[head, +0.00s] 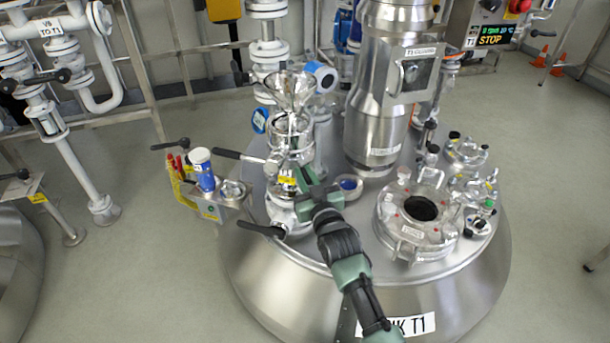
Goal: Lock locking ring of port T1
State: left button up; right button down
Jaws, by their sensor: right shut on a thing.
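The port T1 assembly stands on the left part of the steel tank lid, with a clear funnel (290,90) on top and a glass section below it. My right gripper (303,184) comes in from the lower right and is shut on the ring's right side. Its dark green fingers cover the contact, so the ring's exact turn cannot be told. My left gripper is not in view.
Black-handled levers (240,155) stick out left of the stack. A side bracket holds a blue-and-white cylinder (202,170). A tall steel column (385,90) stands behind right. White pipes (75,120) stand far left.

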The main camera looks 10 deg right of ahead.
jog(key=c, duration=1.4)
grip_release()
jog(key=shift+c, duration=0.2)
